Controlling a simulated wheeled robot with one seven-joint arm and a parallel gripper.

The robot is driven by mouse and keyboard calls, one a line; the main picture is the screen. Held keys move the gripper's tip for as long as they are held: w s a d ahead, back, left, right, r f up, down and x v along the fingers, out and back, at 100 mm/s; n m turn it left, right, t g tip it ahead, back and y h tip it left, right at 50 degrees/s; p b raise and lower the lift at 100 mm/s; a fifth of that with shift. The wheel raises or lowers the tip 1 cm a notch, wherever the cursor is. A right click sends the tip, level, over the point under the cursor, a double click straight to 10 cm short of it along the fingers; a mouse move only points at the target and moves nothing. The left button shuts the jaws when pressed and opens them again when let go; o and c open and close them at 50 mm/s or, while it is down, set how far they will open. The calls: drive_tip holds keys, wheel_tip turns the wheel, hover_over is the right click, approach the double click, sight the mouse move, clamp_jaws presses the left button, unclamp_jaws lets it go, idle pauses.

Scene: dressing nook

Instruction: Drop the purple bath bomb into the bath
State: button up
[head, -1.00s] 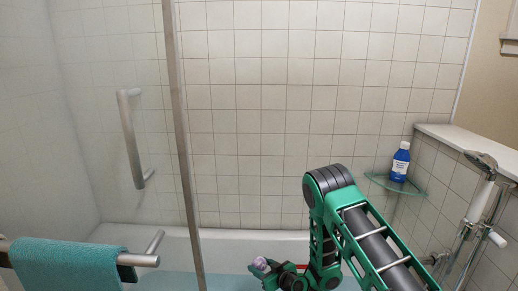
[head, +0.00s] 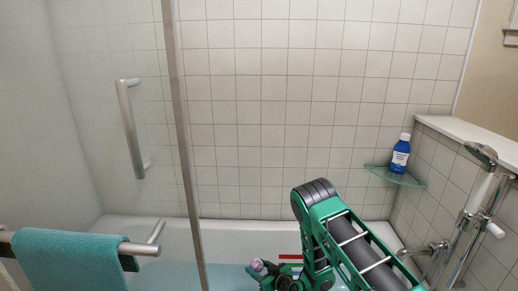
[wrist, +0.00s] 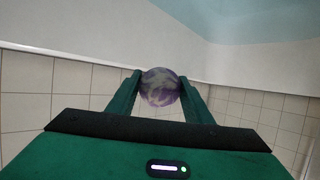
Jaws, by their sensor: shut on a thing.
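The purple bath bomb (head: 257,265) is a small mottled purple ball at the bottom of the head view. My gripper (head: 262,268) is shut on it. In the wrist view the bath bomb (wrist: 161,87) sits between the two green fingertips of my gripper (wrist: 160,86). The bath (head: 245,229) runs along the back wall, with a white rim and pale blue water (head: 226,276) inside. In the head view the bath bomb appears in front of the water. The wrist view shows a pale blue area at the top, beyond the ball. The ball's height over the bath is hard to tell.
A glass screen with a metal edge (head: 184,150) stands left of my gripper. A teal towel (head: 70,261) hangs on a rail (head: 140,249) at lower left. A blue bottle (head: 400,157) stands on a glass corner shelf (head: 393,178). A hand shower (head: 480,185) is at right.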

drive_tip(key=o, duration=1.2)
drive_tip(key=shift+s, duration=0.1)
drive_tip(key=v, duration=0.8)
drive_tip(key=shift+d, duration=0.15)
drive_tip(key=shift+v, duration=1.15)
